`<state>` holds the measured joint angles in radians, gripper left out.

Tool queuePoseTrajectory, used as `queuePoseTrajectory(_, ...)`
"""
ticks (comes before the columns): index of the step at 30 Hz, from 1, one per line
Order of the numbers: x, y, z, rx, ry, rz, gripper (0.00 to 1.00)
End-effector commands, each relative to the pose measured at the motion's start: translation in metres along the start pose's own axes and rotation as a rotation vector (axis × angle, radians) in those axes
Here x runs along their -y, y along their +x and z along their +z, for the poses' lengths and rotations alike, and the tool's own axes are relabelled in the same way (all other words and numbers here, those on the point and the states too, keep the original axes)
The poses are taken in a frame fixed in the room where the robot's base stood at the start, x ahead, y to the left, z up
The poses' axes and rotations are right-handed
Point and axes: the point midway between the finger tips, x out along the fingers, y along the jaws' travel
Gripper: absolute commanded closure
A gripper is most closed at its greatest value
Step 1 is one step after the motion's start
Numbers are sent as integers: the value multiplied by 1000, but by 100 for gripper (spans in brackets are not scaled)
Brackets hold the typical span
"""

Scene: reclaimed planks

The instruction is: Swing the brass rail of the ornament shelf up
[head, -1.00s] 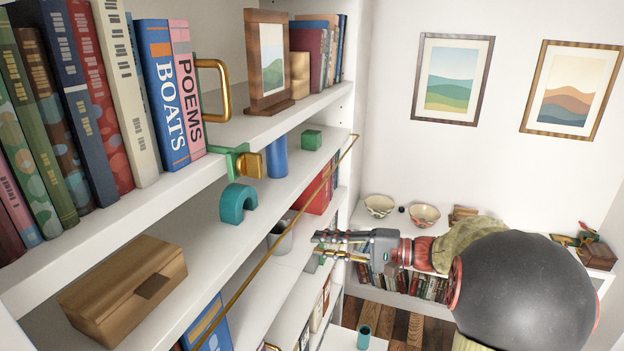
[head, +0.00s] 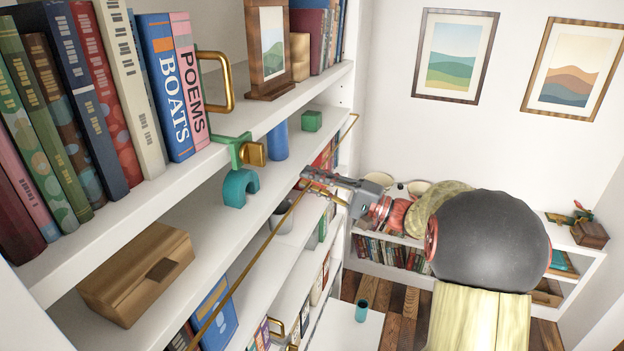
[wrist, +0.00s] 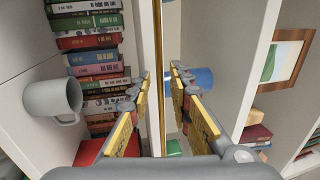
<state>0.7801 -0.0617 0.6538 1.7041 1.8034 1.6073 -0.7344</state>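The brass rail (head: 250,258) is a thin rod running slantwise along the front of the ornament shelf (head: 190,226), below that shelf's front edge. The shelf carries a wooden box (head: 137,272), a teal arch (head: 239,187), a blue cylinder (head: 278,141) and a green cube (head: 312,121). My gripper (head: 308,181) is at the rail's farther half. In the wrist view, the rail (wrist: 158,60) runs upright between the two yellow-padded fingers of my gripper (wrist: 162,95). The fingers are apart, with a gap on each side of the rail.
A brass handle (head: 222,82) stands beside the books above. The room right of the shelves has open space.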

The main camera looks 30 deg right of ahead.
Motion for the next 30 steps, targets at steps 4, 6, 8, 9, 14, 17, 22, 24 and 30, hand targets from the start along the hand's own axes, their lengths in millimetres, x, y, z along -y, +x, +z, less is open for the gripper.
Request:
queuePoseTrajectory(4, 0, 1, 0, 0, 0, 0, 80)
queuePoseTrajectory(6, 0, 1, 0, 0, 0, 1, 80)
queuePoseTrajectory(8, 0, 1, 0, 0, 0, 1, 82)
queuePoseTrajectory(9, 0, 1, 0, 0, 0, 1, 84)
queuePoseTrajectory(14, 0, 1, 0, 0, 1, 1, 93)
queuePoseTrajectory(17, 0, 1, 0, 0, 1, 1, 99)
queuePoseTrajectory(22, -1, 0, 0, 0, 1, 1, 100)
queuePoseTrajectory(24, -1, 0, 0, 0, 1, 1, 100)
queuePoseTrajectory(30, -1, 0, 0, 0, 1, 3, 100)
